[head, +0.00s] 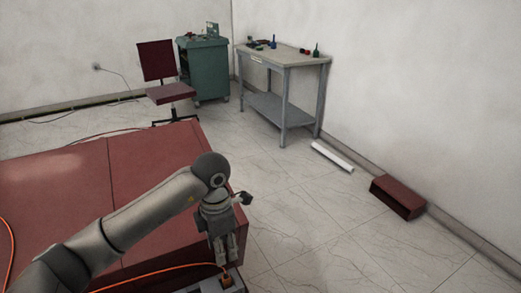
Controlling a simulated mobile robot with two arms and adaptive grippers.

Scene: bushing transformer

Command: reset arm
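My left arm comes in from the lower left in the head view, over a red flat-topped cabinet (55,190). My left gripper (224,258) hangs downward at the cabinet's right edge, with its fingertips low in the picture. Its two fingers look close to each other, and I cannot tell whether they are apart or shut. I see nothing clearly held in it. A grey box with an orange connector (228,282) is just below the fingertips. My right gripper is not in view.
An orange cable (150,276) runs across the cabinet to the connector. A work table (292,58) with small items, a green cart (205,72) and a red chair (170,92) stand at the back. A dark red box (398,197) and white bar (332,156) lie by the right wall.

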